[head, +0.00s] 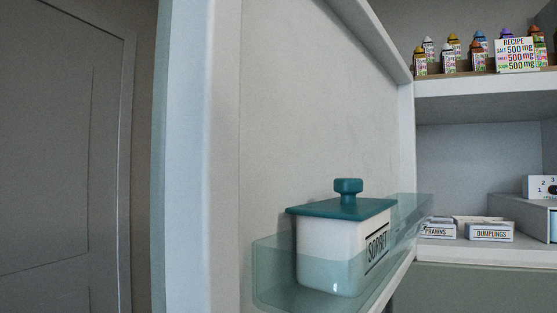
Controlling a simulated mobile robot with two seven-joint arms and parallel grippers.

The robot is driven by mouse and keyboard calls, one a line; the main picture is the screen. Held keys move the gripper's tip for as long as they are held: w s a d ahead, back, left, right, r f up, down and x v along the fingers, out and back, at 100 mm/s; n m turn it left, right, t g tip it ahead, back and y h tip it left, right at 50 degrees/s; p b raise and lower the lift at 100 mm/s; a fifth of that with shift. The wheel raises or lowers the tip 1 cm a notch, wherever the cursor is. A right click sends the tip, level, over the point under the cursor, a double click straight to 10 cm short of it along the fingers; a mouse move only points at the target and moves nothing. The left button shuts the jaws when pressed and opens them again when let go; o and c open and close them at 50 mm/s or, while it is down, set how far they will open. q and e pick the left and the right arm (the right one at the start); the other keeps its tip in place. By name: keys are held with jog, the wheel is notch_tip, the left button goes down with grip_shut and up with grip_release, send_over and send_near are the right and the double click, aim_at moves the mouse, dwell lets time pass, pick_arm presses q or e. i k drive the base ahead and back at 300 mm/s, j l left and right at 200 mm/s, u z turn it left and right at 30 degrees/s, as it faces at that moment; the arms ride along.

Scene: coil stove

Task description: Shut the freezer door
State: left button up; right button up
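The freezer door (320,105) stands open and fills the middle of the head view, with its pale inner face towards me. Its thick near edge (182,160) runs upright at the left. A clear door bin (268,280) on the inner face holds a white and pale-blue tub (318,242) marked SORBET, with a teal lid and knob. Both of my grippers are out of view, so I see no contact with the door. The door's outer face and lower part are hidden.
Right of the door are pale shelves (480,87). The upper one holds several small bottles (477,57) and a recipe card (516,55). PRAWNS (437,230) and DUMPLINGS (490,233) boxes sit lower, near a numbered panel (541,188). A grey panelled door (60,140) stands at far left.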

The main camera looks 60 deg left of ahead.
aim_at(259, 106)
jog(key=k+j+u, duration=0.2)
jog(key=j, duration=0.7)
jog(key=j+u, duration=0.2)
jog(key=j, duration=0.65)
